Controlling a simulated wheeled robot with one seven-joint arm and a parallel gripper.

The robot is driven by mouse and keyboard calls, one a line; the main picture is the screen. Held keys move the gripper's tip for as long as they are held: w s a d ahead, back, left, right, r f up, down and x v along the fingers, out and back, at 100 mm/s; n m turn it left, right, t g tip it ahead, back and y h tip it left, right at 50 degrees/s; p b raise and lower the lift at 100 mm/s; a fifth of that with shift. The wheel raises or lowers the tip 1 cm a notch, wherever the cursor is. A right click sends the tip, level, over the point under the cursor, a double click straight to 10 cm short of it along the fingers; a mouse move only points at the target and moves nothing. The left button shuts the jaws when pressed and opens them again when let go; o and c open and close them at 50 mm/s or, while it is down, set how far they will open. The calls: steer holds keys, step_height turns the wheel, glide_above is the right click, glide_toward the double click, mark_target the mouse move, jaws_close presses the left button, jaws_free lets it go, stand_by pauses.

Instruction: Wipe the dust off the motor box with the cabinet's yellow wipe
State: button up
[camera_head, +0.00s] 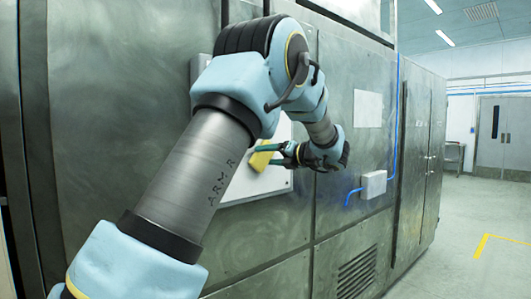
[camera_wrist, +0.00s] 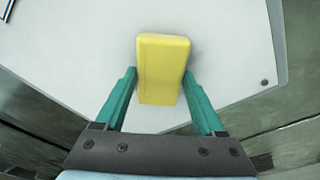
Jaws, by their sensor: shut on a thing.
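My gripper (camera_head: 268,153) is shut on the yellow wipe (camera_head: 262,157), a block-like pad. The wrist view also shows the wipe (camera_wrist: 162,65) between the two green fingers, its far end against or just in front of a white panel (camera_wrist: 85,40). I cannot tell whether it touches. In the head view my arm hides much of this white panel (camera_head: 250,188) on the metal wall. A small pale grey box (camera_head: 374,184) with blue cable sits further right on the wall. I cannot tell for sure which of these is the motor box. A faint grey smudge shows beside the wipe.
The wall is large metal cabinet panels with a vent grille (camera_head: 357,275) low down. A pale sheet (camera_head: 367,108) is on the wall above the small box. Open floor (camera_head: 455,240) with a yellow marking lies at right, leading to grey doors (camera_head: 503,138).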

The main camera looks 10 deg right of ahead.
steer(key=shift+w+d+r+p, duration=0.1)
steer(key=shift+w+d+p, duration=0.2)
steer(key=shift+d+p, duration=0.35)
steer(key=shift+w+d+p, duration=0.25)
steer(key=shift+d+p, duration=0.25)
steer(key=shift+d, duration=0.1)
steer(key=w+d+p, duration=0.1)
steer(key=p, duration=0.1)
steer(key=d+p, duration=0.2)
steer(key=shift+w, duration=0.35)
steer(key=shift+p, duration=0.3)
steer(key=shift+s+a+b, duration=0.15)
steer(key=shift+s+a, duration=0.3)
steer(key=shift+a, duration=0.3)
steer(key=shift+s+a+b, duration=0.15)
steer(key=shift+s+a, duration=0.3)
steer(key=shift+a, duration=0.3)
steer(key=s+a, duration=0.4)
steer(key=a, duration=0.6)
steer(key=shift+s, duration=0.15)
